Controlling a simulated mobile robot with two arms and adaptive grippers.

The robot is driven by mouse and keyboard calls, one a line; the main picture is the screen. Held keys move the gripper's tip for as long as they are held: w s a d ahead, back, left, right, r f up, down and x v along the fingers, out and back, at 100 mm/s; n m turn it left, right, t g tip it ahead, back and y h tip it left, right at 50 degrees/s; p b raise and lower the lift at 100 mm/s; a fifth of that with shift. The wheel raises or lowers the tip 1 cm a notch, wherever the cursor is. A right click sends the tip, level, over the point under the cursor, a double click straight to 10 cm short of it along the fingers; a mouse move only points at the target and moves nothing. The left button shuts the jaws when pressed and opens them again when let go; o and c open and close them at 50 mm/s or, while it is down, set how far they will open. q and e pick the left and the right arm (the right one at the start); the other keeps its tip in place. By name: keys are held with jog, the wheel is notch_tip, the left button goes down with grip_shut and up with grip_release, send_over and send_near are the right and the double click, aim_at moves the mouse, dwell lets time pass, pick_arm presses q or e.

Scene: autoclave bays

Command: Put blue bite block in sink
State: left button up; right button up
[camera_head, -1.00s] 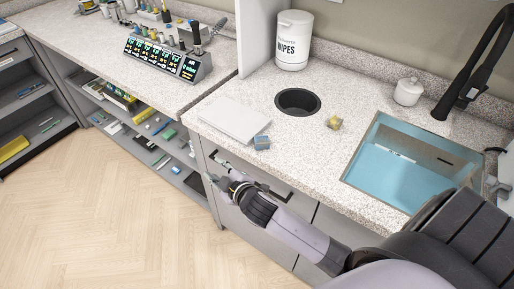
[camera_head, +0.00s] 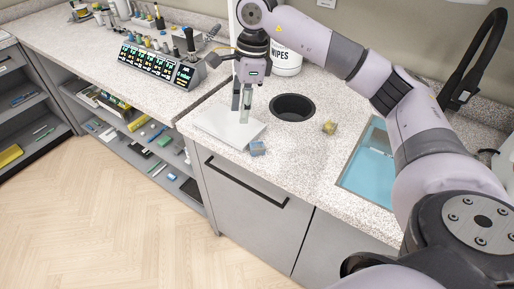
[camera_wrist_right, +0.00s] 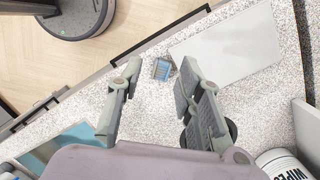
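The blue bite block (camera_head: 257,148) is a small blue block on the speckled counter, at the front corner of a pale flat tray (camera_head: 215,122). It also shows in the right wrist view (camera_wrist_right: 161,69), in line with the gap between the fingertips. My right gripper (camera_head: 241,112) is open and empty, pointing down above the tray, behind and left of the block in the head view. The sink (camera_head: 362,168) is a light-blue basin to the right, partly hidden by my right arm. My left gripper is not in view.
A yellowish block (camera_head: 329,127) lies between the round black counter opening (camera_head: 292,107) and the sink. A white wipes tub (camera_head: 287,62) stands behind, partly hidden by my arm. A black faucet (camera_head: 470,65) rises at the right. Counter between block and sink is mostly clear.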

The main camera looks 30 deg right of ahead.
notch_tip(320, 180, up, 2)
jog(key=h, duration=0.2)
send_over(262, 145)
notch_tip(262, 145, down, 12)
jog(key=p, duration=0.3)
jog(key=shift+r, duration=0.15)
jog(key=shift+m, duration=0.3)
notch_tip(262, 145, down, 5)
jog(key=p, duration=0.3)
jog(key=shift+f, duration=0.2)
jog(key=shift+c, duration=0.4)
jog(key=c, duration=0.7)
